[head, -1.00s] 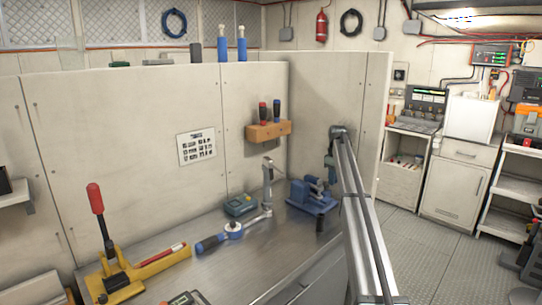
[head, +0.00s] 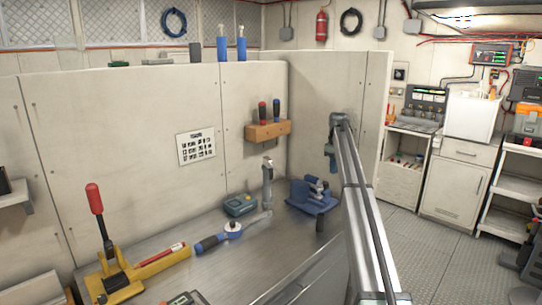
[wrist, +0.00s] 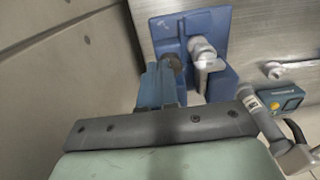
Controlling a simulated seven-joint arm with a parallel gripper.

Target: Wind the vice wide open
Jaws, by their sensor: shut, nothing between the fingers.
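The blue vice (head: 308,197) stands at the far right end of the steel bench. In the wrist view, the vice (wrist: 215,22) shows blue blocks and a pale grey round screw end with a bar (wrist: 204,54). How wide its jaws stand apart is hard to tell. My gripper (head: 332,163) is above and just to the right of the vice in the head view. In the wrist view, its blue-grey fingers (wrist: 157,84) are together and empty, close beside the vice. Whether they touch it cannot be told.
A torque wrench (head: 212,241), a teal device (head: 240,205) and an upright grey post (head: 267,183) are left of the vice. A yellow tool with a red lever (head: 120,280) is at front left. A wooden screwdriver rack (head: 267,131) hangs on the panel behind.

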